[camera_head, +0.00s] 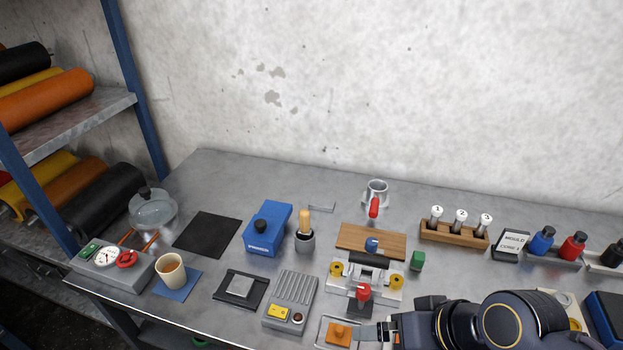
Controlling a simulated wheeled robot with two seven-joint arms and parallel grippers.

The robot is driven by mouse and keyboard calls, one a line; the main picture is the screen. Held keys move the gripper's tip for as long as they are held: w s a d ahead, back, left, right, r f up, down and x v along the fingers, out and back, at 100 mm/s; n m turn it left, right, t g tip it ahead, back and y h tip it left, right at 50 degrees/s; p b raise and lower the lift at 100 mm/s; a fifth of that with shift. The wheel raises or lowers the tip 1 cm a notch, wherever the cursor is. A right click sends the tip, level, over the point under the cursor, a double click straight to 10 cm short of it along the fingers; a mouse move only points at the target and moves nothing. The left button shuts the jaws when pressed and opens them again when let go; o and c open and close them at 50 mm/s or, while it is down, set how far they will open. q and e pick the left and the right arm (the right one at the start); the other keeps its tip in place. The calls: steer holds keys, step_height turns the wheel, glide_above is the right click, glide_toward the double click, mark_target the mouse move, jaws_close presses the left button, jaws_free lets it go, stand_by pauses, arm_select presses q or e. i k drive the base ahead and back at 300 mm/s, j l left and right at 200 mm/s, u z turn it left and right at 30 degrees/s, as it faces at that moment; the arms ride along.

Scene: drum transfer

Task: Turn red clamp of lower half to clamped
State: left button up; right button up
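A blue knob (372,244) is at the back of the fixture, by a wooden board (348,240). My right gripper (362,333) points left, just in front of the red clamp and apart from it, beside an orange block (338,336). Its finger gap is unclear. My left gripper is out of view.
A metal cup (377,187) with a red handle stands behind the fixture. A grey ribbed box (291,303) with a yellow panel is close on the left.

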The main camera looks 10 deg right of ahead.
mark_target(362, 294)
steer(key=z, duration=1)
